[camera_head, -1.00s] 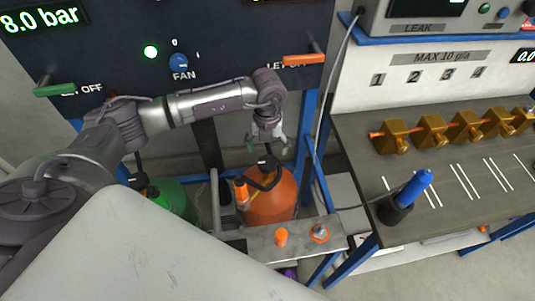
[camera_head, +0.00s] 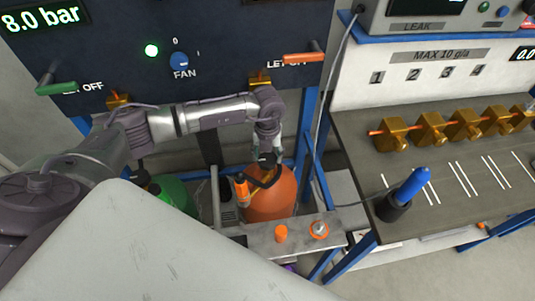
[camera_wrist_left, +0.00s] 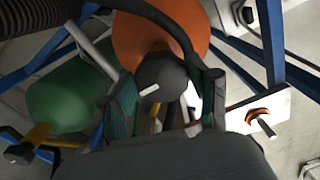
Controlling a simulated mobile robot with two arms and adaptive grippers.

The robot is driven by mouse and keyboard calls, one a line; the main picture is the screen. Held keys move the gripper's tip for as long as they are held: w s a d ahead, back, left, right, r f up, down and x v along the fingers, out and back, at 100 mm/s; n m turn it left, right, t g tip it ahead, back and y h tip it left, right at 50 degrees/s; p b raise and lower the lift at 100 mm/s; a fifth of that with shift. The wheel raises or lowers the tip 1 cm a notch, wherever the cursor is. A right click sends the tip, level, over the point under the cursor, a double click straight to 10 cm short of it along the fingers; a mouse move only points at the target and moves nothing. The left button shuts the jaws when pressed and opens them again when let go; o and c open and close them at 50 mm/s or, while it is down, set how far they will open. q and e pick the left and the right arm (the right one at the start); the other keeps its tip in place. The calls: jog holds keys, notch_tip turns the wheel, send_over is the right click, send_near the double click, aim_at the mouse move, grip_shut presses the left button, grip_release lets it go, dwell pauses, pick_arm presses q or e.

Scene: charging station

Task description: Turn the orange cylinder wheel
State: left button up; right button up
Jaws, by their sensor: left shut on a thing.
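The orange cylinder (camera_head: 272,203) stands upright below the panel, and its body shows at the top of the left wrist view (camera_wrist_left: 160,38). Its wheel is a dark round knob with a white mark; it is on top of the cylinder (camera_head: 267,159) and large in the left wrist view (camera_wrist_left: 162,82). My left gripper (camera_head: 268,151) reaches down onto the wheel from above. In the left wrist view its two fingers (camera_wrist_left: 165,105) stand on either side of the wheel, shut on it. My right gripper is not in view.
A green cylinder (camera_head: 172,193) stands to the left. A metal shelf (camera_head: 258,240) with orange caps (camera_head: 281,233) is in front of the orange cylinder. Blue frame posts (camera_head: 309,130) stand close on the right. A workbench (camera_head: 350,135) holds brass valves and a blue-handled tool (camera_head: 412,186).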

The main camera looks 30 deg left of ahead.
pick_arm(q)
jog(key=shift+c, duration=0.7)
